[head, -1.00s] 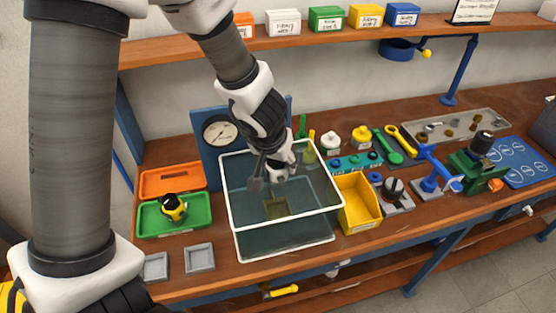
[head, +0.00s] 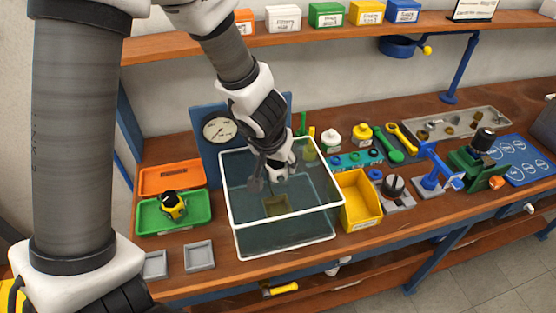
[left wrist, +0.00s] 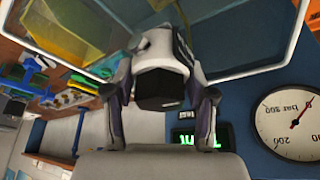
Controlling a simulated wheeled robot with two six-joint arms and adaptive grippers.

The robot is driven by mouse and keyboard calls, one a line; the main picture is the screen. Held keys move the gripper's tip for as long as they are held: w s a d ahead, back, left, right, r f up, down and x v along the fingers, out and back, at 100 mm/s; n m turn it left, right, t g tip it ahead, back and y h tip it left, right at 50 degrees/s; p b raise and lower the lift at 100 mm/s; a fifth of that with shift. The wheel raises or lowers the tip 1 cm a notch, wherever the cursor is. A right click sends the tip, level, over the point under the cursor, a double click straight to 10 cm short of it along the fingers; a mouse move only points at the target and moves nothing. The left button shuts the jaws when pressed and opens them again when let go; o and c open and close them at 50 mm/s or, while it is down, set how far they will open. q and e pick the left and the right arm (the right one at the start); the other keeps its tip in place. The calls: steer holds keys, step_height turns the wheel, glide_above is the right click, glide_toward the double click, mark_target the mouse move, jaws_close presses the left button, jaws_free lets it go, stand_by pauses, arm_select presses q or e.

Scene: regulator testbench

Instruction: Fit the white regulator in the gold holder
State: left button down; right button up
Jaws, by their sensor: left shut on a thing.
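My left gripper (head: 278,176) reaches down over the glass tank (head: 285,250), around the height of its rim. In the left wrist view it is shut on the white regulator (left wrist: 162,58), a white body with a black end (left wrist: 160,88), held between the two fingers. The gold holder (head: 277,206) is a small square-mouthed box inside the tank. It sits below the gripper, and the regulator is apart from it. The gripper mostly hides the regulator in the head view. My right gripper is not in view.
The gauge board (head: 220,129) stands behind the tank. A yellow bin (head: 359,209) stands close on its right. A green tray (head: 151,220) with a yellow-and-black regulator (head: 173,205) lies left. Several tools and fixtures crowd the bench on the right. The white tank rim (head: 290,218) surrounds the gripper's space.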

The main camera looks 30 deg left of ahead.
arm_select(q)
steer(key=shift+f+b, duration=3.05)
steer(key=shift+f, duration=1.45)
stand_by(3.5)
